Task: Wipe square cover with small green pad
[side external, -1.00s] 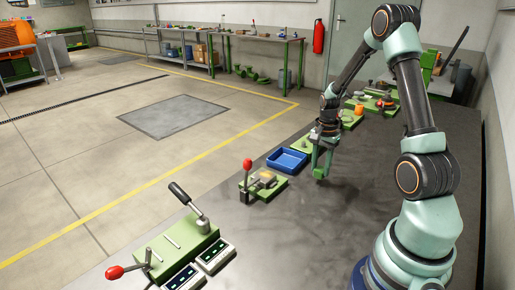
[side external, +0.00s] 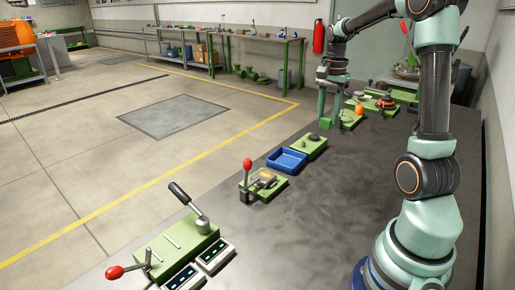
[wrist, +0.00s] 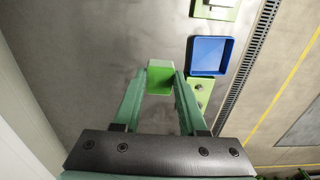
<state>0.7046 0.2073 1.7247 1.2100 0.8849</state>
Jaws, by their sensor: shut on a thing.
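My gripper (side external: 326,112) is at the far part of the dark table in the side view, shut on the small green pad (side external: 325,123). In the wrist view the bright green pad (wrist: 160,78) sits between the tips of the two fingers. The pad appears held above the tabletop; the exact gap is hard to judge. I cannot tell for sure which thing is the square cover. A pale square plate on a green base (wrist: 215,10) is cut off at the top of the wrist view.
A blue tray (side external: 287,160) stands between a green fixture with a red-knobbed lever (side external: 263,185) and a green base with a dark knob (side external: 312,146). More green fixtures (side external: 375,104) stand beyond my gripper. The tabletop's middle (side external: 330,205) is clear.

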